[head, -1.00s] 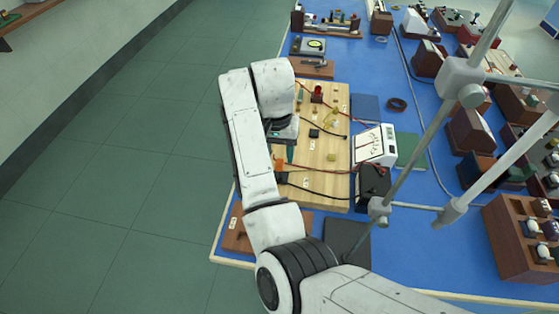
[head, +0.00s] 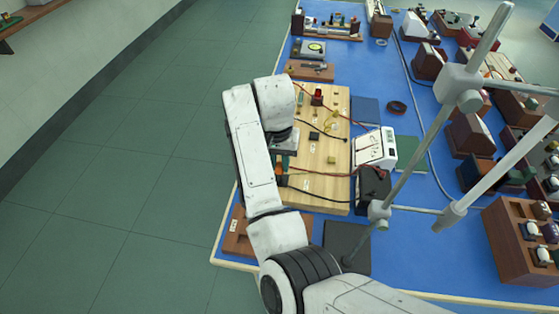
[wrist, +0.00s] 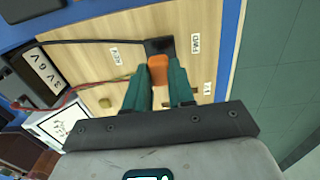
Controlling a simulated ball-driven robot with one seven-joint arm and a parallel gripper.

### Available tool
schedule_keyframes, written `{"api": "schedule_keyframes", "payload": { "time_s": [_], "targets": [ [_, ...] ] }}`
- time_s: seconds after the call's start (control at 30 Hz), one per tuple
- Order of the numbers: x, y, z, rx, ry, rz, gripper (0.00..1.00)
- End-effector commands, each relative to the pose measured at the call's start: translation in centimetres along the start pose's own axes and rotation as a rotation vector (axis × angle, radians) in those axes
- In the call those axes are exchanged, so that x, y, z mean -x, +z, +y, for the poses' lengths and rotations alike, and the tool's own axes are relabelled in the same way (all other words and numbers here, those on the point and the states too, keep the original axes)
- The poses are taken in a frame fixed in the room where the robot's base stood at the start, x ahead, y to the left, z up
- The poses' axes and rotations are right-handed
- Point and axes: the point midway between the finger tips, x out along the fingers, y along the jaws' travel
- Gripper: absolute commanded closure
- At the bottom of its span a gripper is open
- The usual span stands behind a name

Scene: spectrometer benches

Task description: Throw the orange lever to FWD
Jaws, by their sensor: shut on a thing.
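The orange lever (wrist: 158,68) rises from a small black base (wrist: 158,45) on the wooden board (wrist: 95,25) in the wrist view. My gripper (wrist: 161,78), with dark green fingers, is closed around the lever, one finger on each side. A small white label (wrist: 195,43), seemingly FWD and upside down, lies right of the base. Another label (wrist: 115,54) lies left of it, too small to read surely. The lever's tilt is hard to judge from this angle. In the head view, my gripper (head: 285,160) is at the board's left edge and the lever is mostly hidden.
A white meter (head: 376,148) stands right of the board, with red and black wires running to it. A metal clamp stand (head: 425,140) rises at the right, near my arm. Open green floor (head: 120,170) lies left of the blue bench.

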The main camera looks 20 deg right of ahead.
Motion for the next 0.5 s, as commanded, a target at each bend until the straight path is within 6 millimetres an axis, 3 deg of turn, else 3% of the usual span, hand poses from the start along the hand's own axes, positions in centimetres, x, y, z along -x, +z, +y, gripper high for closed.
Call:
{"api": "schedule_keyframes", "payload": {
  "time_s": [0.27, 0.5],
  "targets": [
    [0.0, 0.0, -0.1, 0.001, 0.008, -0.001, 1.0],
    [-0.1, 0.0, -1.2, 0.004, 0.137, -0.004, 1.0]
  ]
}}
